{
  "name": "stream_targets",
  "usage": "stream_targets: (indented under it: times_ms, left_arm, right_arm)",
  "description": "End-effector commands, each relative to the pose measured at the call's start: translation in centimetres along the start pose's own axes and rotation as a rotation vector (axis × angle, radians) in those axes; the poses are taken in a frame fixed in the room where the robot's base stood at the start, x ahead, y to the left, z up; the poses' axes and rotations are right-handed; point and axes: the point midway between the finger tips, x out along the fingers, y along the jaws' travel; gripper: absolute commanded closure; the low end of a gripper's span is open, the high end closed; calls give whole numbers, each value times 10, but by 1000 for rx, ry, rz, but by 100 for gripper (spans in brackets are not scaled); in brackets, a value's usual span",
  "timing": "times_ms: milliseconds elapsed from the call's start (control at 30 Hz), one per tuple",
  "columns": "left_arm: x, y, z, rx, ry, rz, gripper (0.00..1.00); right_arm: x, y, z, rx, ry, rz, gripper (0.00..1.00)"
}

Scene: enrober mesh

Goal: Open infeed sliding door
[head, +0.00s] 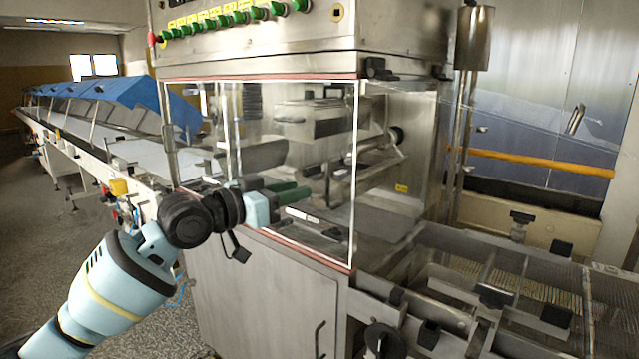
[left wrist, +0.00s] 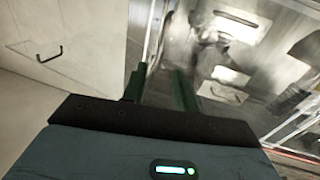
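The sliding door is a clear pane (head: 315,150) with a bright white edge, on the front of the steel machine below its green-button panel. It appears closed across the opening, though its exact travel is hard to tell. My left gripper (head: 292,190) is in front of the lower middle of the pane, its dark green fingers pointing right. In the left wrist view the two fingers (left wrist: 160,88) stand apart with a gap and nothing clearly held between them. The clear pane (left wrist: 245,65) shows beyond them on the right. Whether the fingers touch the pane is unclear. My right gripper is out of view.
A steel cabinet (head: 265,305) with a handle is below the pane; its handle also shows in the left wrist view (left wrist: 48,55). A conveyor with blue covers (head: 125,92) runs off to the left. A mesh conveyor (head: 500,275) lies to the right. The floor at left is clear.

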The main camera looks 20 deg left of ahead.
Motion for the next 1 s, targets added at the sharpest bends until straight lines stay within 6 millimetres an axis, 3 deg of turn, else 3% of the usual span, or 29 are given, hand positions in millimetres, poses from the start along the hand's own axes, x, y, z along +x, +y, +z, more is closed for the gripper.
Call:
stream_targets:
  times_ms: [500,700,1000]
  left_arm:
    - [64,0,-1,-1,2,0,71]
    - [75,0,0,0,1,0,71]
    - [76,0,0,1,1,0,71]
  right_arm:
    - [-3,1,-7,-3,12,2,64]
    - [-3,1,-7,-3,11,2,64]
    - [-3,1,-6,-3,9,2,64]
